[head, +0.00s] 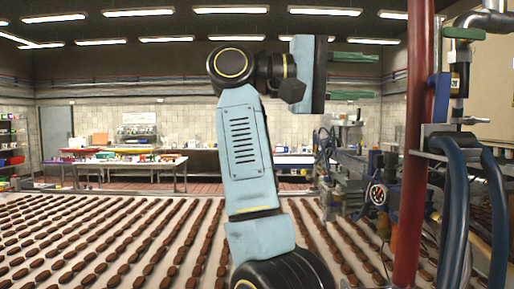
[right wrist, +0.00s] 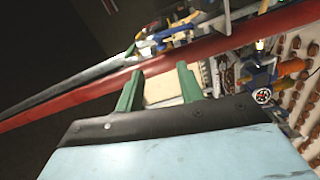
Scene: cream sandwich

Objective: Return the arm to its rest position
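My right gripper (head: 377,69) is raised high in the head view, at the end of my light blue arm. Its two green fingers point right and stand apart with nothing between them. In the right wrist view, my right gripper (right wrist: 160,69) also shows its green fingers apart and empty. Behind them runs a red pole (right wrist: 75,104), which also stands upright to the right of the gripper in the head view (head: 411,150). My left gripper is not in view.
A wide conveyor (head: 60,240) carries many rows of brown cookies below. Pipes and machinery (head: 465,150) stand close at the right, beside the red pole. Tables with goods (head: 125,160) stand at the back. The air left of my arm is free.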

